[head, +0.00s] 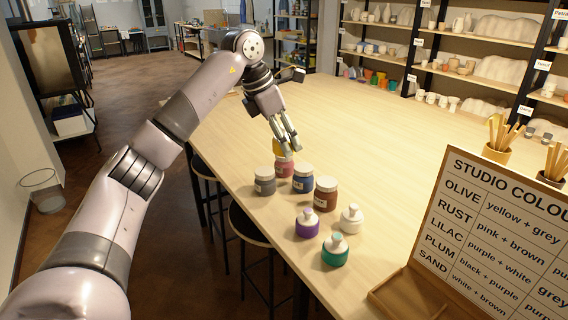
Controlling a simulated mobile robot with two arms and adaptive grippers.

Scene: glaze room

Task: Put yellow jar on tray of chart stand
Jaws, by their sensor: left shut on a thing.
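The yellow jar (277,146) is mostly hidden; only a small yellow patch shows beside my gripper fingers, behind the pink jar (284,169). My left gripper (288,142) points down and is shut on the yellow jar. I cannot tell whether the jar touches the table. The chart stand (452,185) is at the lower right, with a board headed "STUDIO COLOU…" listing colour mixes. Its wooden tray (385,301) is at the board's foot, cut off by the lower frame edge; the visible part looks empty. My right gripper is out of view.
Grey (265,184), blue (303,182) and brown (325,198) jars stand in front of the gripper. Purple (307,226), white (350,221) and teal (335,253) bottles stand nearer the chart stand. The long table (400,150) is clear behind them. Tool pots (497,153) stand behind the board.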

